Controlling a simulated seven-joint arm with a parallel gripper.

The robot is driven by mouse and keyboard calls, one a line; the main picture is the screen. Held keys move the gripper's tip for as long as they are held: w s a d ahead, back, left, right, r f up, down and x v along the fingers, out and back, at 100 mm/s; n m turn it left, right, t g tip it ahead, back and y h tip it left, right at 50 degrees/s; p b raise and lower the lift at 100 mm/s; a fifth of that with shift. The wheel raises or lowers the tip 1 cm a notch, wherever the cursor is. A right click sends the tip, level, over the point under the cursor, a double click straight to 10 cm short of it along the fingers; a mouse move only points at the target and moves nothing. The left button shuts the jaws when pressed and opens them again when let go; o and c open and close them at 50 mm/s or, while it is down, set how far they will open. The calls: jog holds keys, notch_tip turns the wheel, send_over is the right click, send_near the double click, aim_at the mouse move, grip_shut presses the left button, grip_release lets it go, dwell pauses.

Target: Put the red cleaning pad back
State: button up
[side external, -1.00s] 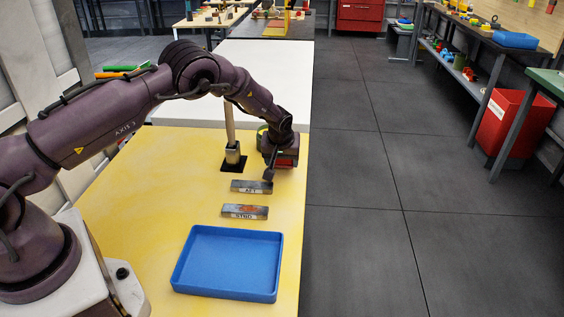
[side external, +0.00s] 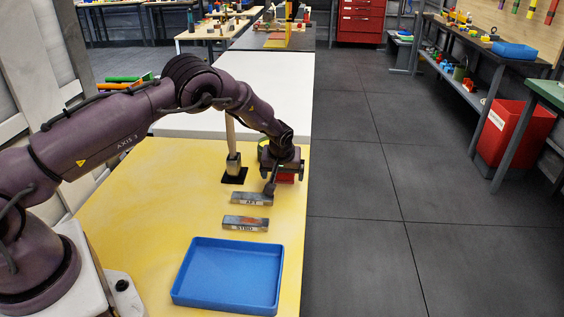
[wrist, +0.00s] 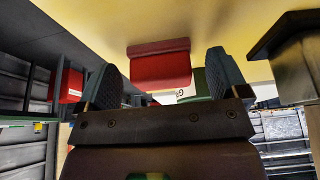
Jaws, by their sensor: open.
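The red cleaning pad (wrist: 160,65) is a red block with a rounded top edge, in the wrist view between the two dark, ridged fingers of my gripper (wrist: 163,80). The fingers are apart, with a gap on either side of the pad. In the side external view my gripper (side external: 284,172) is low over the yellow table's right edge, and some of the red pad (side external: 286,180) shows beneath it. The rest of the pad is hidden there. I cannot tell whether the pad touches the table.
Metal blocks marked AFT (side external: 252,198) and STBD (side external: 246,222) lie in front of my gripper. An empty blue tray (side external: 225,275) is nearer.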

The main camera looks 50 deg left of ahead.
jog(key=s+d+r+m+h, duration=0.1)
jog(key=s+d+r, duration=0.2)
jog(key=s+r, duration=0.5)
jog(key=s+d+r+m+t+h, duration=0.15)
jog(key=s+r, duration=0.25)
jog(key=r, duration=0.8)
jog(key=s+d+r+m, duration=0.1)
jog(key=s+d+r, duration=0.4)
jog(key=r, duration=0.5)
jog(key=s+d+r+m, duration=0.1)
jog(key=s+m, duration=0.1)
jog(key=s, duration=0.7)
jog(key=s+d+r+m, duration=0.1)
jog(key=s+r+m, duration=0.1)
jog(key=s, duration=0.8)
jog(key=shift+s+d+r+m+t+h, duration=0.15)
jog(key=shift+d+r+m+t+h, duration=0.2)
jog(key=shift+m, duration=0.4)
